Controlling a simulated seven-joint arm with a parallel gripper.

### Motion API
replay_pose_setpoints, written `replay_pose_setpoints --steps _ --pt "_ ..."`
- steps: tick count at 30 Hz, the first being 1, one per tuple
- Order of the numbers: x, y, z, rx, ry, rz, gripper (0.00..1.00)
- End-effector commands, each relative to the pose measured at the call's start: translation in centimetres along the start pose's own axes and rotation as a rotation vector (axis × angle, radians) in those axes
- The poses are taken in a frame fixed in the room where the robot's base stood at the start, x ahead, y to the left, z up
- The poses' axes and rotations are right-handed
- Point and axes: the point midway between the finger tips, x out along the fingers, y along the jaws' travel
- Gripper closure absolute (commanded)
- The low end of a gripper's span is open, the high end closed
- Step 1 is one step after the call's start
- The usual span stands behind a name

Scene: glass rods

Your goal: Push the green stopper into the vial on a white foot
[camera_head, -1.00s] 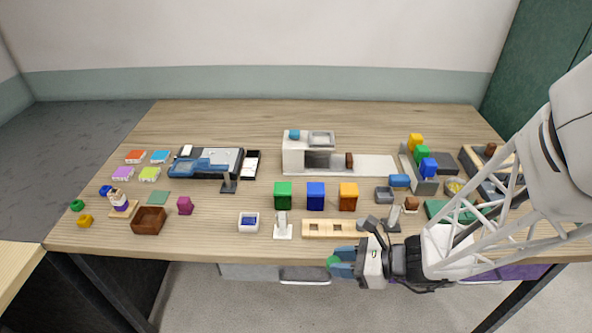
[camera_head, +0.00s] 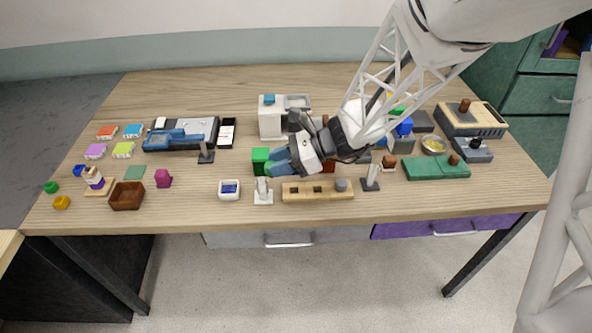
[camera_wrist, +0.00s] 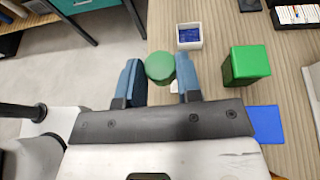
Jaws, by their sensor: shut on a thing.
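My gripper (camera_head: 276,162) has blue fingers shut on the green stopper (camera_wrist: 160,67), a round green disc from above in the wrist view. In the head view the fingers mostly hide the stopper. The vial (camera_head: 262,186) stands upright on its white foot (camera_head: 263,199) near the table's front middle. The gripper is just behind and above it in the picture; I cannot tell the exact gap. In the wrist view a bit of white, probably the foot (camera_wrist: 175,89), shows beneath the stopper, and the vial is hidden.
A green block (camera_head: 260,160) stands close beside the fingers; it also shows in the wrist view (camera_wrist: 246,65). A white tray with blue inside (camera_head: 229,196) lies left of the vial. A wooden rack (camera_head: 300,196) lies to the right, then a vial on a dark foot (camera_head: 371,182).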

Motion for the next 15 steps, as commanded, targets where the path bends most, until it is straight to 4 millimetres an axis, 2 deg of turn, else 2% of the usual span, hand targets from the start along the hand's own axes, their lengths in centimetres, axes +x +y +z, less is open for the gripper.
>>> replay_pose_setpoints --steps 6,15 --pt "1.7 -2.0 1.8 -0.021 0.004 0.054 0.89" --pt "2.2 -2.6 2.4 -0.026 0.005 0.070 0.89"
